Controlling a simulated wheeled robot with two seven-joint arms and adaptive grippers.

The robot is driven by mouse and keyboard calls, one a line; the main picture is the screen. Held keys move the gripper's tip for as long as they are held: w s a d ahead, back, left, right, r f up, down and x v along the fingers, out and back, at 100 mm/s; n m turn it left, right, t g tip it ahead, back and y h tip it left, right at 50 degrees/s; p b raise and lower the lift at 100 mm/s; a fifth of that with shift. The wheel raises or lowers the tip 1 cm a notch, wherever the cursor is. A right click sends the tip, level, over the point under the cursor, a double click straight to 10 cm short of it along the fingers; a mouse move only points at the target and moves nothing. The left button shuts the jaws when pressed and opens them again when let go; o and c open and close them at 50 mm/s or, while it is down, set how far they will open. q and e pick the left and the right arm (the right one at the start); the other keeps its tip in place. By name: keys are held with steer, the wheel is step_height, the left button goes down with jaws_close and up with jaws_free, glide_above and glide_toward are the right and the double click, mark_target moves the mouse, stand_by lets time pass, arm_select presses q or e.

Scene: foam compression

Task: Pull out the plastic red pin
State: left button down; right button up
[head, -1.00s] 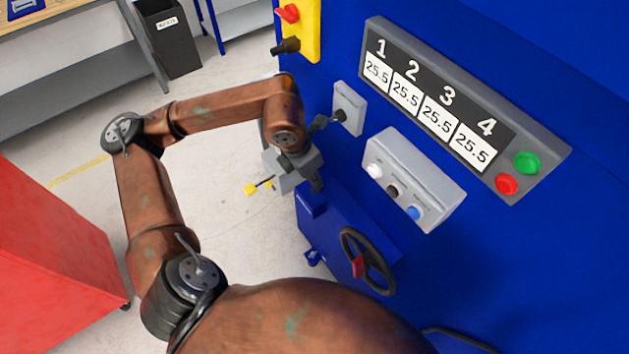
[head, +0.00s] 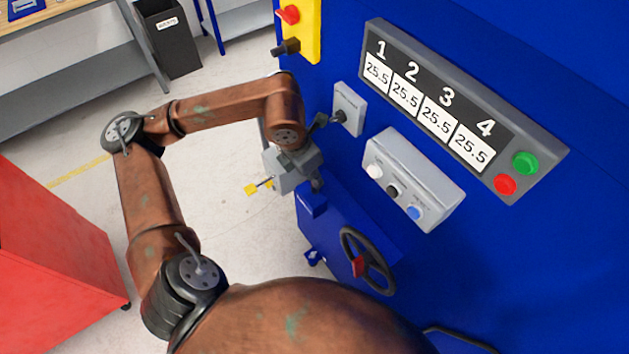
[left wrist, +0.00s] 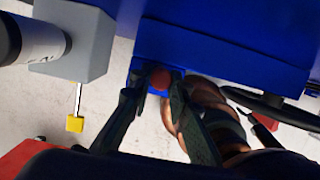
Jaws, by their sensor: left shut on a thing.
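The red pin (left wrist: 160,78) shows its rounded red head in the left wrist view, at a blue bracket (left wrist: 146,72) on the blue machine. My left gripper (left wrist: 155,92) has its two dark fingers on either side of the red head and is shut on it. In the head view my left gripper (head: 317,184) is at the upper left edge of the blue box with the handwheel, and the pin is hidden there. My right gripper is not in view.
A grey button box (head: 412,180) and a display panel (head: 440,100) are on the machine wall. A red cabinet (head: 50,260) stands at left. Open floor lies between.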

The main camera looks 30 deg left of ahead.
arm_select(q)
steer(key=shift+r, duration=0.5)
steer(key=shift+r+p, duration=0.55)
steer(key=shift+r, duration=0.35)
steer(key=shift+r, duration=0.15)
stand_by(0.4)
steer(key=shift+w+d+p+v, duration=0.1)
steer(key=shift+w+p+v, duration=0.05)
steer(key=shift+p+v, duration=0.55)
steer(key=shift+w+d+p+v, duration=0.1)
steer(key=shift+w+p+v, duration=0.2)
steer(key=shift+v, duration=0.55)
steer(key=shift+w+p+v, duration=0.1)
steer(key=shift+p+v, duration=0.5)
steer(key=shift+v, duration=0.2)
steer(key=shift+r, duration=0.1)
steer(key=shift+s, duration=0.1)
